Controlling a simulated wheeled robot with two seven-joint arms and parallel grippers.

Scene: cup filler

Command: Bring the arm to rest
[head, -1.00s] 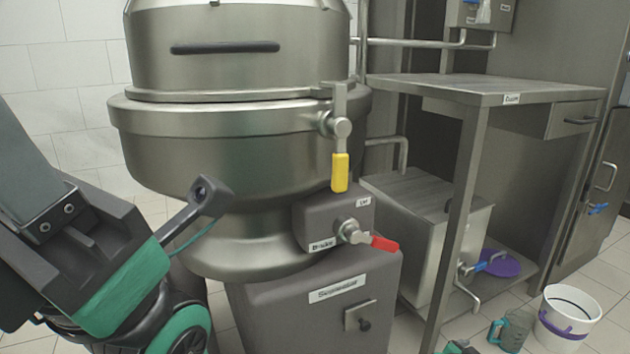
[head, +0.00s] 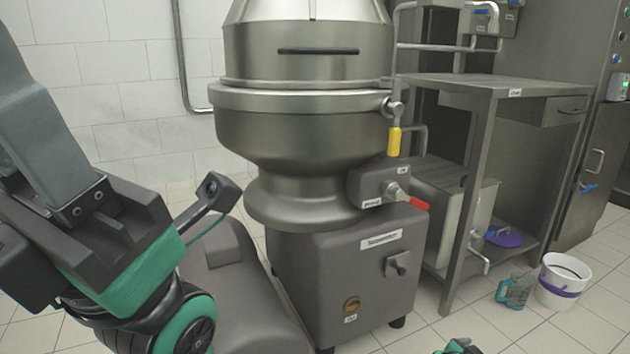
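My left arm (head: 110,230) comes in from the left, a bent grey, black and green arm with a small block on a stalk and a thin green cable. I see no fingertips of my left gripper. A small green and black piece shows at the bottom edge, too cut off to identify. I see no fingers of my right gripper either. The arm's visible part stands in front of and left of the steel filler machine (head: 300,130), with a gap to its bowl in the picture.
The filler has a yellow-handled lever (head: 394,142) and a red-handled valve (head: 419,203). A steel table (head: 500,83) stands right of it. A jug (head: 516,290) and a white bucket (head: 563,282) stand on the tiled floor at right. Floor before the table is mostly clear.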

